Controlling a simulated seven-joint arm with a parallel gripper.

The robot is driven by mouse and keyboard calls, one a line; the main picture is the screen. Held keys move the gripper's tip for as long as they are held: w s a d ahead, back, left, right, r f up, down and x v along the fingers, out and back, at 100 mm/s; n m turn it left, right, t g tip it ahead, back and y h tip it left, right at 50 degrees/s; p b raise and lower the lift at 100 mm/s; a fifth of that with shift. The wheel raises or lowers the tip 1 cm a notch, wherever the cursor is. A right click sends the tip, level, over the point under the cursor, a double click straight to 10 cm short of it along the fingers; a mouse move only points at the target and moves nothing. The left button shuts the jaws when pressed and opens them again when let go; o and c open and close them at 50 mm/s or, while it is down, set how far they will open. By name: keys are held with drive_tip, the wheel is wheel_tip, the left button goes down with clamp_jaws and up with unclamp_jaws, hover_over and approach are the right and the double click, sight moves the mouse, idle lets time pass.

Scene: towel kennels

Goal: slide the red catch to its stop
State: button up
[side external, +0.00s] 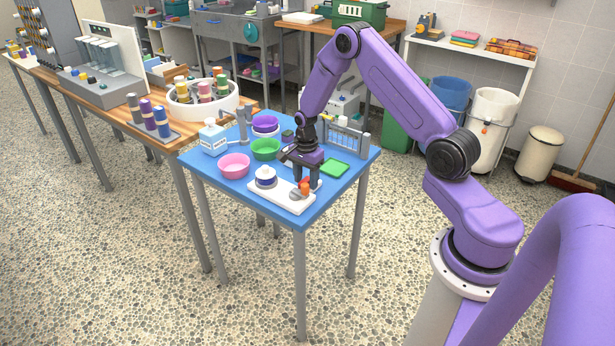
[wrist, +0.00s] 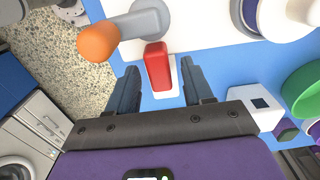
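The red catch (wrist: 157,66) is a small upright block on a white strip at the edge of a white board (wrist: 205,30). In the wrist view it appears between the two fingers of my gripper (wrist: 158,80), with a gap on each side. The fingers are open and hold nothing. In the side view my gripper (side external: 307,181) is low over the right end of the white board (side external: 281,198), and the fingers largely hide the catch. I cannot tell how far the catch is from its stop.
A grey lever with an orange knob (wrist: 98,42) is close beside the catch. A white and purple round part (side external: 266,177) sits on the board. Pink (side external: 234,164) and green (side external: 265,149) bowls, a green tray (side external: 335,169) and a grey rack (side external: 345,138) stand around on the blue table (side external: 216,176).

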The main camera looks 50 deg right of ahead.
sight(306, 179)
drive_tip(key=shift+d+r, duration=0.1)
drive_tip(key=shift+r, duration=0.05)
wheel_tip(306, 179, up, 17)
idle(0.6)
drive_tip(key=shift+r, duration=0.1)
drive_tip(key=s+a+r+n, duration=0.2)
drive_tip(key=s+a+n, duration=0.45)
drive_tip(key=a, duration=0.25)
drive_tip(key=s+a+r+n, duration=0.3)
drive_tip(key=s+a+n, duration=0.2)
drive_tip(key=a+n, duration=0.3)
drive_tip(key=s+a+n, duration=0.2)
drive_tip(key=s+n, duration=0.6)
drive_tip(key=s, duration=0.3)
drive_tip(key=s+a+n, duration=0.1)
drive_tip(key=s+n, duration=0.7)
drive_tip(key=s, duration=0.2)
drive_tip(key=shift+s+a+r, duration=0.25)
drive_tip(key=shift+s+a, duration=0.1)
drive_tip(key=shift+a, duration=0.05)
